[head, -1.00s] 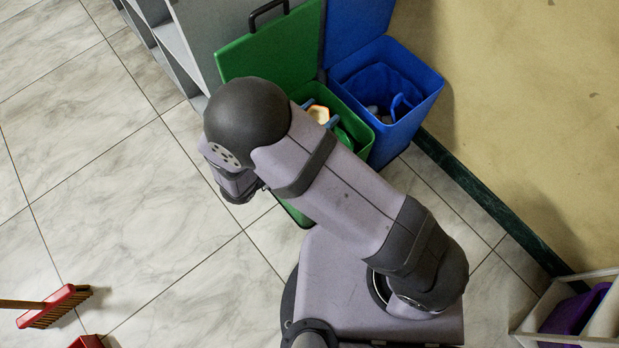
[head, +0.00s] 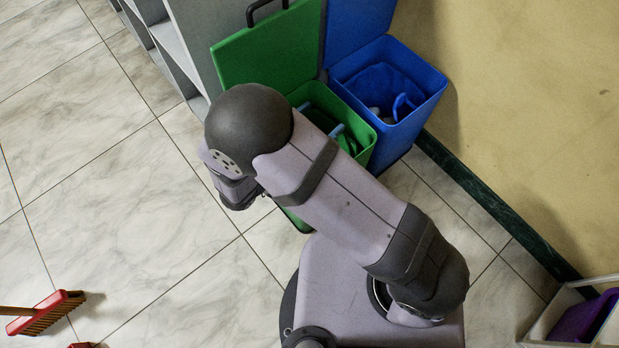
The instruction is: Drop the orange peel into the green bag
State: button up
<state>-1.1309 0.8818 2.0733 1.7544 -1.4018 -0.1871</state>
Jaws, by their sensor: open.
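The green bin stands open with its lid raised, and a green bag (head: 347,143) shows in part inside it. My gripper (head: 321,118) is at the bin's mouth. Its two bluish fingertips show apart, with dark space between them, so it is open and empty. The orange peel is not visible now. My arm hides the near left part of the bin and much of the bag, so I cannot see where the peel rests.
A blue bin (head: 415,115) with a blue bag stands open right beside the green one. A grey shelf (head: 180,50) is behind at the left. A yellow wall (head: 520,120) is at the right. A red brush (head: 45,313) lies on the tiled floor at the lower left.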

jog(key=p+v, duration=0.2)
jog(key=v, duration=0.5)
jog(key=shift+s+p, duration=0.15)
jog(key=shift+p, duration=0.25)
dwell(0.3)
jog(key=w+d+r+g+y+p, duration=0.2)
jog(key=w+d+r+y+p, duration=0.15)
jog(key=w, duration=0.35)
jog(key=w+d+r+g+y+p, duration=0.2)
jog(key=w+r+y, duration=0.1)
jog(key=w+y, duration=0.3)
jog(key=s+d+r+n+g+p, duration=0.3)
jog(key=s+d+r+g, duration=0.1)
jog(key=s+d, duration=0.5)
jog(key=s+d+r+n+g+p, duration=0.2)
jog(key=s+d+r+n+g, duration=0.3)
jog(key=s, duration=0.6)
notch_tip(320, 180, up, 37)
jog(key=d+m+p, duration=0.1)
jog(key=p, duration=3.7)
jog(key=shift+d+h, duration=0.3)
jog(key=shift+h, duration=0.05)
